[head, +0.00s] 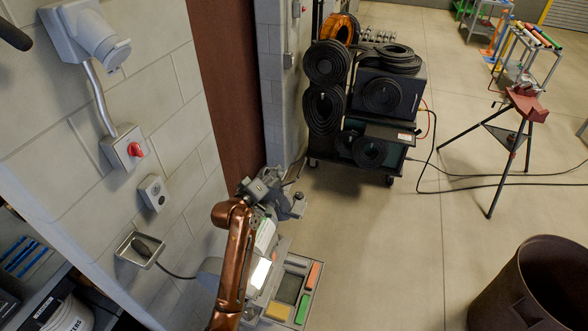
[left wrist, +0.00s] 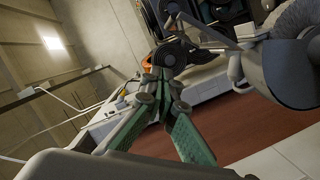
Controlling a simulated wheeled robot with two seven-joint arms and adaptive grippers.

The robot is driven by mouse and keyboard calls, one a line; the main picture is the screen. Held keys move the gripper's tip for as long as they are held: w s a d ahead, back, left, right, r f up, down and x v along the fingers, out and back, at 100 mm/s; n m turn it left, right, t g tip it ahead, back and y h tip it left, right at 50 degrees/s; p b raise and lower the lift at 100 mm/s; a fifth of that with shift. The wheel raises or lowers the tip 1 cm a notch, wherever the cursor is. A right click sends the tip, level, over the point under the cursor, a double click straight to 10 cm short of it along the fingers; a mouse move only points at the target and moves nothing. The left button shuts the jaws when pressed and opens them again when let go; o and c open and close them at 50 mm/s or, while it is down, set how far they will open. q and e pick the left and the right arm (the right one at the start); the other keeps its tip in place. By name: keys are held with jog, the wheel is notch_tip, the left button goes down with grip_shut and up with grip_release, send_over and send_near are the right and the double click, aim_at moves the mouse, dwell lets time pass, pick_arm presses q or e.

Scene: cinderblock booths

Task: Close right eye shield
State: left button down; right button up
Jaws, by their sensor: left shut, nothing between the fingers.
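A grey bench grinder (head: 262,187) stands by the brick wall in the head view, partly hidden behind my copper-coloured left arm. A small grey part sticks out on its right side (head: 298,207); I cannot tell for sure which part is the right eye shield or its angle. My left gripper is at the grinder, largely hidden by its own arm in the head view. In the left wrist view my left gripper (left wrist: 163,76) is shut and empty, its green-sided fingers meeting close to dark grinder parts. A large rounded grey housing (left wrist: 292,62) is close on the right. My right gripper is not in view.
A brown bin (head: 535,285) and a tripod stand (head: 512,135) are to the right. The floor between is mostly clear, with cables.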

pick_arm(q)
jog(key=p, duration=0.1)
send_over(294, 175)
jog(key=a, duration=0.3)
jog(key=shift+w+f, duration=0.3)
jog(key=shift+f, duration=0.2)
jog(key=shift+s+d+f+p, duration=0.2)
jog(key=shift+d+f+p, duration=0.4)
jog(key=shift+d+f, duration=0.5)
jog(key=shift+s+d+f, duration=0.1)
jog(key=shift+d+f, duration=0.15)
jog(key=shift+d, duration=0.2)
